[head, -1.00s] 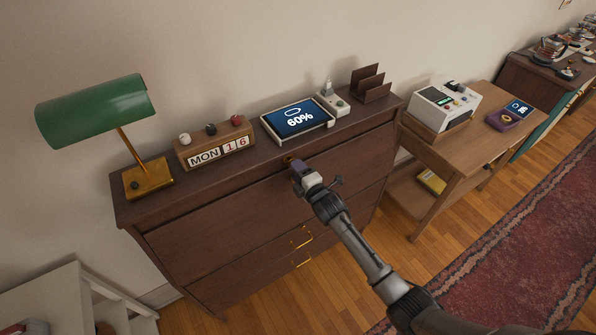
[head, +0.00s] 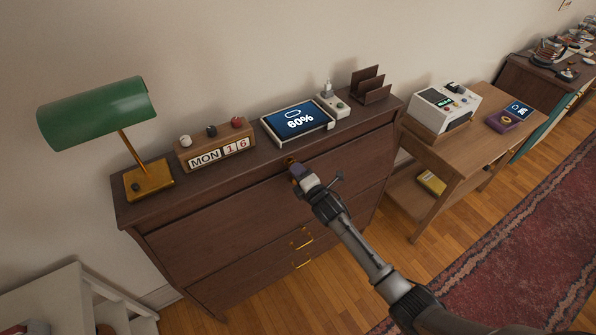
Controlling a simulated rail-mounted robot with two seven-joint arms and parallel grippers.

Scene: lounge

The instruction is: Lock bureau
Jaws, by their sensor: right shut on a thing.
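The dark brown bureau (head: 220,225) stands against the wall with its front panel closed. A small brass keyhole fitting (head: 290,161) shows at the top edge of the front. My right gripper (head: 299,174) is at this fitting, shut on a small purple piece, which looks like the head of a key (head: 297,169). The key's shaft is hidden, so I cannot tell how deep it sits in the lock. My left gripper is not in view.
On the bureau top stand a green lamp (head: 97,108), a calendar block (head: 215,151), a tablet (head: 297,121), a small white device (head: 333,105) and a letter rack (head: 370,86). A wooden side table (head: 470,135) stands at the right.

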